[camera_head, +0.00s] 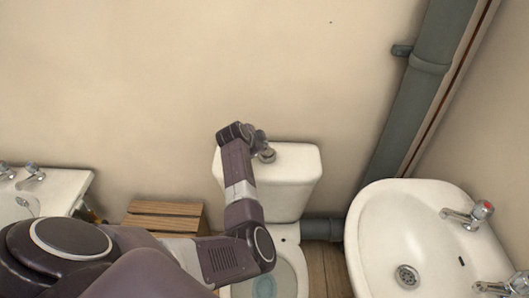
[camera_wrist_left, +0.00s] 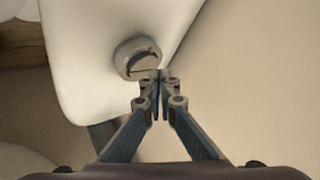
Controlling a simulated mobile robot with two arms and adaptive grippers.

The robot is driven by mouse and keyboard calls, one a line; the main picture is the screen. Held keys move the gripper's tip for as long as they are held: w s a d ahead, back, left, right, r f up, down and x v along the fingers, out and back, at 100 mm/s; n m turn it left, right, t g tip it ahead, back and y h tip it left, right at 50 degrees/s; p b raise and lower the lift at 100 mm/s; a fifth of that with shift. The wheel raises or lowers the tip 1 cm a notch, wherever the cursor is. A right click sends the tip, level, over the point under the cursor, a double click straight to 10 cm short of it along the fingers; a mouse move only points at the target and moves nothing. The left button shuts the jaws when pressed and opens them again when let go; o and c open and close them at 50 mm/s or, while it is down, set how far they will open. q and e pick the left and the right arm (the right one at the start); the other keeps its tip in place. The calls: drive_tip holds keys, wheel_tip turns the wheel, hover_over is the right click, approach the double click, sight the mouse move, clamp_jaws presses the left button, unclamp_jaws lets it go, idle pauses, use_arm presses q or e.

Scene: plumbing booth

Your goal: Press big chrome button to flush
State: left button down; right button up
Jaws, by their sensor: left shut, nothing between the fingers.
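The big chrome button (camera_wrist_left: 138,58) is a round, split metal disc on the white cistern lid (camera_wrist_left: 85,85). In the head view the toilet cistern (camera_head: 295,170) stands against the back wall, and the button (camera_head: 268,154) shows partly beside my left wrist. My left gripper (camera_wrist_left: 160,78) is shut and empty, its fingertips just at the right lower edge of the button; I cannot tell whether they touch it. In the head view my left gripper (camera_head: 262,145) is over the cistern lid, mostly hidden by the wrist. My right gripper is not in view.
A white basin (camera_head: 385,225) with taps stands to the right of the toilet. A grey pipe (camera_head: 405,105) runs up the wall. The wall is close behind the cistern.

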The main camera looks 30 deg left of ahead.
use_arm(q)
drive_tip(key=shift+f, duration=0.1)
idle(0.4)
drive_tip(key=shift+f, duration=0.35)
idle(0.3)
drive_tip(key=shift+f+b, duration=0.4)
drive_tip(key=shift+f, duration=0.15)
idle(0.4)
drive_tip(key=shift+r+p, duration=0.95)
drive_tip(key=shift+p, duration=0.1)
wheel_tip(320, 180, up, 5)
drive_tip(key=p, duration=0.5)
